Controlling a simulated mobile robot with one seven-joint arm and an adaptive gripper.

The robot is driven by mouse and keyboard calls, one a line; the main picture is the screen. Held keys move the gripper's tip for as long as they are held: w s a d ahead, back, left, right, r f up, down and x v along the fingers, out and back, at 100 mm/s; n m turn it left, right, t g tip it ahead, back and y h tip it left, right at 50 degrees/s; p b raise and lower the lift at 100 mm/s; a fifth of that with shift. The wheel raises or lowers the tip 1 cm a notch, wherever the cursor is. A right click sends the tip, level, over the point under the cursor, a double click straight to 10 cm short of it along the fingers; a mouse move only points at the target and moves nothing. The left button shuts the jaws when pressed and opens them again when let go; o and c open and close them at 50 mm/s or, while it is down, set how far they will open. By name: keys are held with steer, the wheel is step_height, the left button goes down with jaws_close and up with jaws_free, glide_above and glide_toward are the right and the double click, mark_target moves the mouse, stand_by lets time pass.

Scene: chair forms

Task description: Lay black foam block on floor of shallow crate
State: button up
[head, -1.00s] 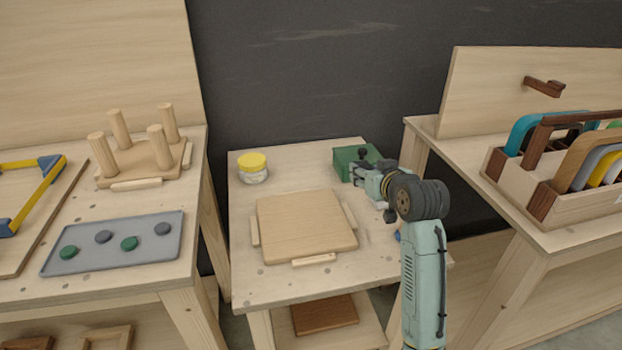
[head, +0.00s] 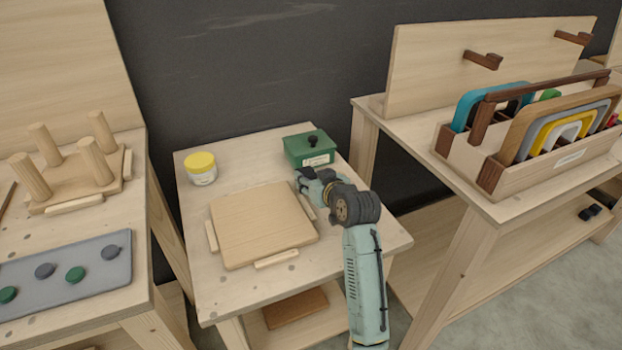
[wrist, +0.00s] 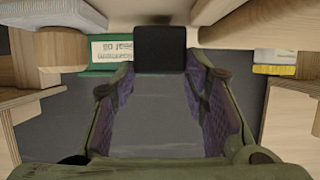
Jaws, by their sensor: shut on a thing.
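The black foam block (wrist: 160,48) shows in the wrist view, between the fingertips of my gripper (wrist: 162,64). The jaws are shut on it. In the head view my gripper (head: 304,179) is over the middle table, just in front of the green box, and my wrist hides part of it. The block cannot be made out there. I cannot make out a shallow crate in either view.
A green lidded box (head: 310,149), a yellow-lidded jar (head: 202,168) and a square wooden board (head: 262,224) are on the middle table. A grey tray (head: 65,270) lies on the left table. A wooden rack (head: 530,135) holds several coloured frames on the right table.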

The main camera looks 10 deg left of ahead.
steer(key=shift+f, duration=0.35)
steer(key=shift+f, duration=0.25)
steer(key=o, duration=0.5)
steer(key=shift+r, duration=0.1)
steer(key=shift+c, duration=0.2)
steer(key=shift+r, duration=0.25)
steer(key=b+v, duration=0.3)
steer(key=v, duration=0.9)
steer(key=shift+f, duration=0.15)
